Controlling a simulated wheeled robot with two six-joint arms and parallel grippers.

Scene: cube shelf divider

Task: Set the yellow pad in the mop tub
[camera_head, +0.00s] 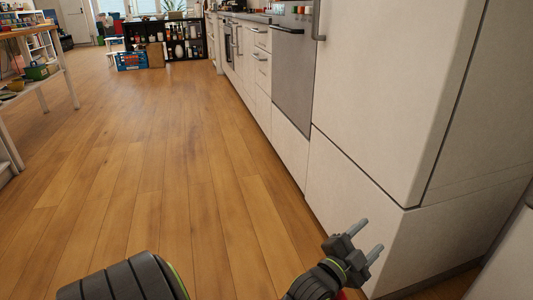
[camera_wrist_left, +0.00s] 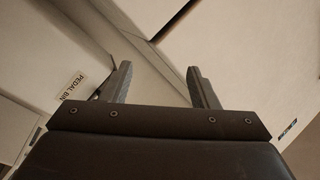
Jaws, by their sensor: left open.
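My left gripper (camera_head: 369,236) is low at the bottom right of the head view, beside the white cabinet front. Its two fingers are apart with nothing between them. In the left wrist view the open gripper (camera_wrist_left: 159,67) points at pale panels. I cannot make out the yellow pad or the mop tub for certain in either view. A small yellow item (camera_head: 16,85) lies on the wooden rack at the left, too small to identify. My right gripper is not in view.
White kitchen cabinets (camera_head: 375,85) run along the right. The wooden rack (camera_head: 65,75) at the left holds a green container (camera_head: 37,72). A blue crate (camera_head: 130,61) and a black shelf (camera_head: 183,48) stand far back. A "PEDAL BIN" label (camera_wrist_left: 75,84) shows. The middle floor is clear.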

